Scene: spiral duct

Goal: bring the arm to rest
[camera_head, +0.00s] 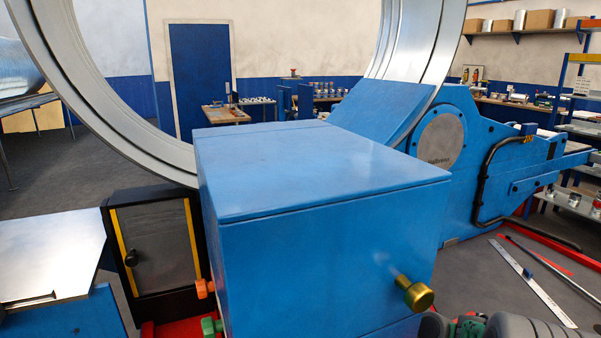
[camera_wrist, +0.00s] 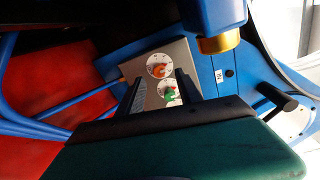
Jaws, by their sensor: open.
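My gripper (camera_wrist: 160,78) shows in the wrist view with its two dark fingers apart and nothing between them but the view of a panel. Behind the fingers, a pale control panel (camera_wrist: 184,54) carries an orange knob (camera_wrist: 160,70) and a green knob (camera_wrist: 169,95), each on a round dial. I cannot tell how far the fingertips stand from the panel; no knob looks gripped. In the head view the orange knob (camera_head: 204,288) and green knob (camera_head: 211,325) stick out left of a big blue housing (camera_head: 320,250). My gripper is not clearly visible there.
A brass knob (camera_head: 418,295) juts from the blue housing. A large metal ring (camera_head: 100,100) stands behind it, with a blue machine arm (camera_head: 500,160) at right. A black handle (camera_wrist: 275,97) projects at right in the wrist view. Grey floor (camera_head: 480,270) lies right.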

